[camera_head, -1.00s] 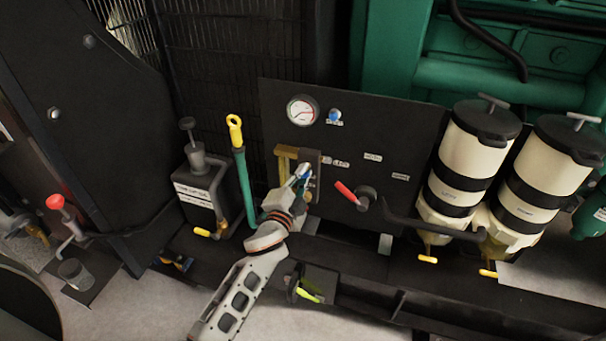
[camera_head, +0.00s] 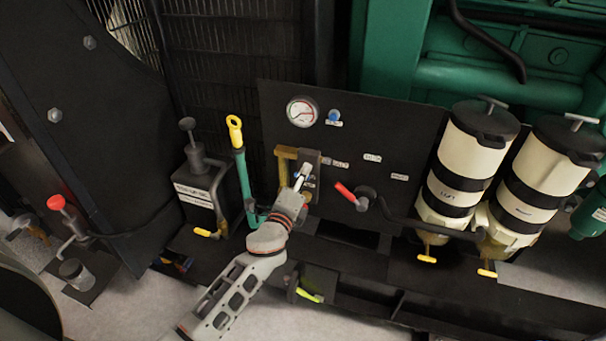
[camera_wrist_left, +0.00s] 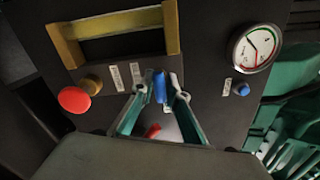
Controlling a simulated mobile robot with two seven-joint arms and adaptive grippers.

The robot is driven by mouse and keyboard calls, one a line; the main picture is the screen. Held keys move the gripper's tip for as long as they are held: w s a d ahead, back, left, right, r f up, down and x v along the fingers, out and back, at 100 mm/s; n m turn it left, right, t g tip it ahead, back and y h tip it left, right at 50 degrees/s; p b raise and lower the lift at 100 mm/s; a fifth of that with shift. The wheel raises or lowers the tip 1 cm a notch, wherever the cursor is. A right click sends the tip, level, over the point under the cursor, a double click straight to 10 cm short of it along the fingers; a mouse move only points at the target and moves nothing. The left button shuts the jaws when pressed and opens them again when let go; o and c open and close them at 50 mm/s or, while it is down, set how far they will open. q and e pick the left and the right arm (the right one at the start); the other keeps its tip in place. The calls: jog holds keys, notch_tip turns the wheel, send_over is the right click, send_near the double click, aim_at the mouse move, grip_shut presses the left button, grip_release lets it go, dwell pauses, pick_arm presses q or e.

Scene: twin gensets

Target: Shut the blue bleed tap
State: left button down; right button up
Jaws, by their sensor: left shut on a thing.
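The blue bleed tap (camera_wrist_left: 160,86) is a small blue lever on the black panel. In the left wrist view it stands between the two fingertips of my left gripper (camera_wrist_left: 160,92), which is shut on it. In the head view my left gripper (camera_head: 302,175) reaches up to the brass and grey fitting at the panel's left side. There the fingers mostly hide the tap, and only a little blue (camera_head: 296,177) shows beside them. My right gripper is in neither view.
A red-handled lever (camera_head: 345,192) sits just right of the gripper. A gauge (camera_head: 302,111) and a blue button (camera_head: 334,115) are above. A yellow-topped green handle (camera_head: 236,132) stands to the left. Two cream filter canisters (camera_head: 465,155) (camera_head: 535,180) are at right.

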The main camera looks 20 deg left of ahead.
pick_arm(q)
jog(key=shift+r+m, duration=0.1)
jog(key=shift+m, duration=0.4)
jog(key=shift+a, duration=0.1)
jog(key=c, duration=1.9)
grip_release()
jog(key=shift+s, duration=0.35)
jog(key=s, duration=1.1)
jog(key=shift+s+a, duration=0.1)
jog(key=shift+a, duration=0.1)
